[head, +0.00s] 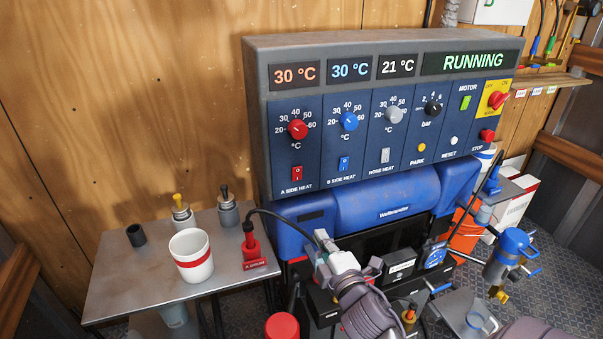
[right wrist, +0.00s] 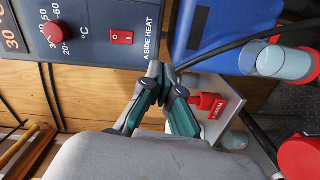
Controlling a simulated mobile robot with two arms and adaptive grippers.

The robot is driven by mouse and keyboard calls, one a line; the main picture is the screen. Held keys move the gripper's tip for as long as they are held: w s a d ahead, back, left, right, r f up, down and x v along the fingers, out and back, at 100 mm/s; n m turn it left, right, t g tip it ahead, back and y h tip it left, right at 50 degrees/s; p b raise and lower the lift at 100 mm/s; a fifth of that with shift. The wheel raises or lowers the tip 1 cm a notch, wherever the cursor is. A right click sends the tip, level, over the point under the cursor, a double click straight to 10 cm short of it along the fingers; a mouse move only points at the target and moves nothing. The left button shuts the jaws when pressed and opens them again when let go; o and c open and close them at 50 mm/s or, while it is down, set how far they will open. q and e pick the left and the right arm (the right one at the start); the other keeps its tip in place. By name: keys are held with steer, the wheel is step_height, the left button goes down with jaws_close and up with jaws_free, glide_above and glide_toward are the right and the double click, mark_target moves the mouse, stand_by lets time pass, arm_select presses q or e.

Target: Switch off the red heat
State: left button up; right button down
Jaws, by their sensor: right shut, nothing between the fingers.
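The red A SIDE HEAT switch (head: 297,173) is on the lower left of the blue control panel (head: 333,171), below the red knob (head: 298,129). The switch (right wrist: 122,37) shows clearly in the right wrist view, up and left of the fingertips. I cannot tell its position. My right gripper (head: 322,241) is shut and empty, below the panel and to the right of the switch in the head view. In the right wrist view its fingertips (right wrist: 160,70) are together, apart from the switch. My left gripper is not in view.
The left display reads 30 °C and the wide one reads RUNNING (head: 472,62). A blue switch (head: 344,163) is right of the red one.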

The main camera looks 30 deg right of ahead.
mark_target(298, 171)
step_height(298, 171, up, 6)
steer(key=n+t, duration=0.1)
steer(key=n, duration=0.1)
steer(key=shift+s+r+t, duration=0.15)
steer(key=shift+t, duration=0.25)
steer(key=p+x, duration=0.4)
steer(key=x, duration=0.9)
steer(key=shift+r, duration=0.1)
steer(key=shift+w+d, duration=0.1)
steer(key=shift+w, duration=0.45)
steer(key=shift+w+r+p, duration=0.1)
steer(key=shift+r+p, duration=0.15)
steer(key=shift+p, duration=0.45)
steer(key=shift+f, duration=0.2)
